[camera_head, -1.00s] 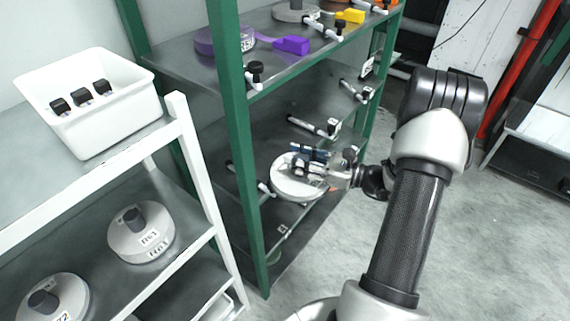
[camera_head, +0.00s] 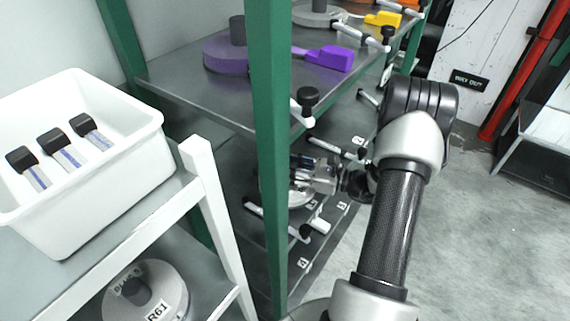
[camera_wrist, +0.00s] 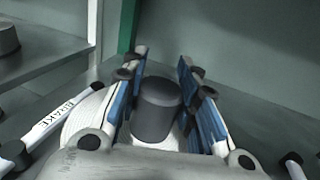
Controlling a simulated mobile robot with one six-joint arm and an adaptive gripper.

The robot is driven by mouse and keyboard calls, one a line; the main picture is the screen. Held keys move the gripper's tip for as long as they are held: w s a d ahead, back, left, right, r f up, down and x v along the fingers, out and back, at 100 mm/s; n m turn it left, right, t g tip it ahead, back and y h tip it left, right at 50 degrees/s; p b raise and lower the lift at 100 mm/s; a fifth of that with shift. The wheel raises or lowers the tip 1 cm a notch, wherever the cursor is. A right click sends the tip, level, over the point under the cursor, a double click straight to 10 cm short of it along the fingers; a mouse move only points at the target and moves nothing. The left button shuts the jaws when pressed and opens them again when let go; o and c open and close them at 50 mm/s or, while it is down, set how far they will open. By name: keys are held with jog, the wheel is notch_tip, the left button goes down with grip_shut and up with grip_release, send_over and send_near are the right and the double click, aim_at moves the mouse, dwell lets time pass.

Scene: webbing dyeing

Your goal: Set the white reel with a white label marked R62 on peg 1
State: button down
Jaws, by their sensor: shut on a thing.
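My gripper (camera_head: 297,170) is shut on the dark hub (camera_wrist: 157,108) of a white reel (camera_head: 272,190). In the wrist view the blue-padded fingers stand on both sides of the hub, with the reel's white rim (camera_wrist: 82,122) below them. The held reel's label is not visible. In the head view a green post hides part of the reel. A white peg (camera_head: 275,218) with a black end cap sticks out just below the reel, and another peg (camera_head: 335,148) is beyond it. Small tags on the lower shelf front are too small to read surely.
A purple reel (camera_head: 226,52) sits on the upper shelf. A black-capped peg (camera_head: 307,100) juts from there. The green post (camera_head: 270,150) stands close to my gripper. At left are a white bin (camera_head: 110,165) with several dark-capped items and a reel marked R61 (camera_head: 172,290).

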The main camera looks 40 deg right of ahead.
jog(key=shift+w+a+f+b, duration=0.5)
jog(key=shift+w+a, duration=0.2)
jog(key=shift+w, duration=1.25)
jog(key=shift+w+a+f+b, duration=0.4)
jog(key=shift+w+a+b, duration=0.3)
jog(key=shift+w, duration=1.3)
jog(key=shift+w+a+f+b, duration=0.5)
jog(key=shift+w+a, duration=0.25)
jog(key=shift+w, duration=1.2)
jog(key=c, duration=1)
grip_release()
jog(key=shift+c, duration=0.2)
jog(key=shift+s, duration=0.1)
jog(key=v, duration=1.2)
